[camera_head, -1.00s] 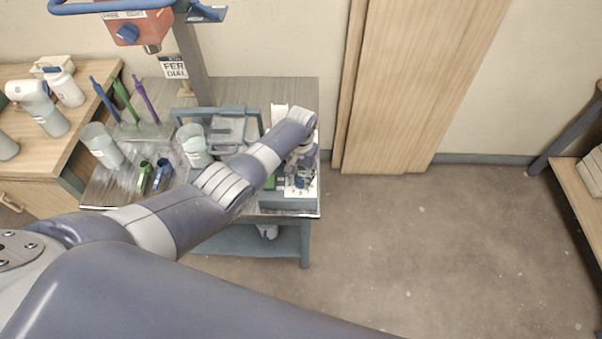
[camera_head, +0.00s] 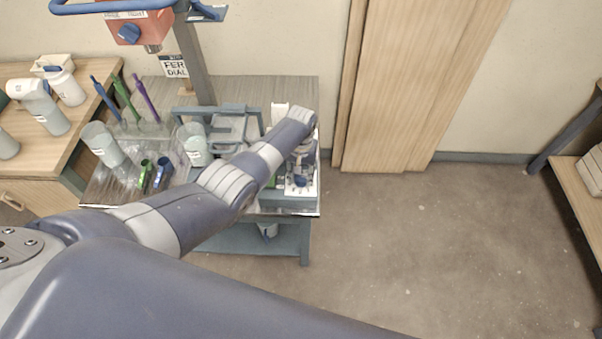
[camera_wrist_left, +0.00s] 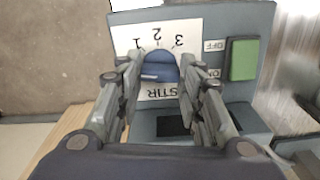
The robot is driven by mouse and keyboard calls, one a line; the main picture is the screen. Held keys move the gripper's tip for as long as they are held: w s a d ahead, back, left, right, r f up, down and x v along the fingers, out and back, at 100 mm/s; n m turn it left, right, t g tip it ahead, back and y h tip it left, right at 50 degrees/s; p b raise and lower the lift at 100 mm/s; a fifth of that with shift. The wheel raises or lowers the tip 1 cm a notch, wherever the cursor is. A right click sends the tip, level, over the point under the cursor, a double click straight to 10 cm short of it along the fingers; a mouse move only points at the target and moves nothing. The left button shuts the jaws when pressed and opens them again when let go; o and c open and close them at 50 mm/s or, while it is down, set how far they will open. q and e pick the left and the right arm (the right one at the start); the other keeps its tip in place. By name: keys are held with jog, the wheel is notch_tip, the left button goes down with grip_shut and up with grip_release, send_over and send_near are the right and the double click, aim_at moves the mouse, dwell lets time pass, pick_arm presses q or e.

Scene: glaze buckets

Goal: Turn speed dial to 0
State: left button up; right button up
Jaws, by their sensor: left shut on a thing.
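The speed dial is a blue round knob (camera_wrist_left: 160,68) on a white plate (camera_wrist_left: 154,92) marked STIR, with numbers 1, 2 and 3, read upside down in the left wrist view. My left gripper (camera_wrist_left: 162,64) has a finger on each side of the knob and is shut on it. In the head view the gripper (camera_head: 300,172) is over the control box at the cart's right end, seen small and partly hidden by my wrist. I see no 0 mark. The knob's exact setting is unclear. My right gripper is not in view.
A green switch (camera_wrist_left: 243,59) with OFF and ON labels sits beside the plate. The cart (camera_head: 255,92) also holds cups, colored tools and a grey framed device (camera_head: 233,128). A red mixer head (camera_head: 140,25) with another blue knob hangs over it. Floor at right is clear.

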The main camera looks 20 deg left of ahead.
aim_at(301, 177)
pick_arm(q)
jog(key=o, duration=1.1)
jog(key=shift+c, duration=0.2)
notch_tip(301, 177, up, 12)
dwell(0.3)
